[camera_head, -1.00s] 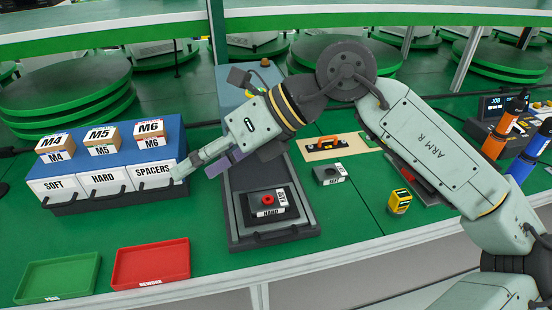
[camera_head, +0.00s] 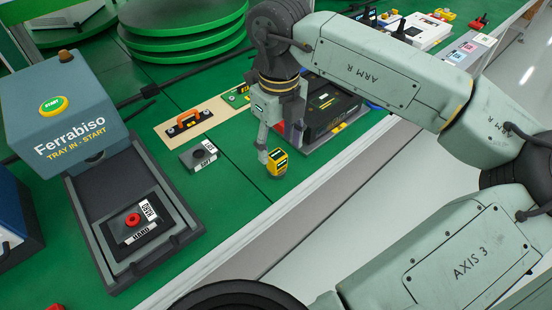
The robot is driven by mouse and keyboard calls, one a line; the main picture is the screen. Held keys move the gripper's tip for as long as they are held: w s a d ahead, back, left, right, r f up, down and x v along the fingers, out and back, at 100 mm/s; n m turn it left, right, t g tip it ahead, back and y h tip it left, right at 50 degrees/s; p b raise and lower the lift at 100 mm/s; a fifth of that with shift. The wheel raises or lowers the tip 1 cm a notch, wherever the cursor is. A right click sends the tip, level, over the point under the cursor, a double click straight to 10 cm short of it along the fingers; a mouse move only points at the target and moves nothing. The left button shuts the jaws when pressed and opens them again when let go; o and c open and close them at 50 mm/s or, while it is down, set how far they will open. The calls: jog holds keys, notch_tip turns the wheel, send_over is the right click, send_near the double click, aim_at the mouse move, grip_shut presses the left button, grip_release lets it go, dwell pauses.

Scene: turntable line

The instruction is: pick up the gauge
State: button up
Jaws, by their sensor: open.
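The gauge (camera_head: 278,163), which I take to be the small yellow device with a dark face, stands on the green bench near its front edge. My gripper (camera_head: 269,147) points down right at the gauge. One pale finger shows at the gauge's upper left; the other finger is hard to make out. The gripper is open. I cannot tell whether the finger touches the gauge or is just behind it.
A dark case (camera_head: 338,106) lies right behind my gripper. A small grey block (camera_head: 199,158) and an orange-handled tool (camera_head: 184,123) on a tan board lie to the left. The Ferrabiso machine (camera_head: 58,95) with its tray (camera_head: 113,243) stands farther left.

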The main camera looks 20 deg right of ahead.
aim_at(277, 155)
jog(key=shift+w+f+p, duration=0.15)
jog(key=shift+f+p, duration=0.15)
jog(key=shift+f, duration=0.7)
jog(key=shift+w+f+p, duration=0.2)
jog(key=shift+f+p, duration=0.15)
jog(key=shift+f, duration=0.6)
jog(key=shift+w+f+p, duration=0.15)
jog(key=shift+f+p, duration=0.15)
jog(key=shift+f, duration=0.7)
grip_shut()
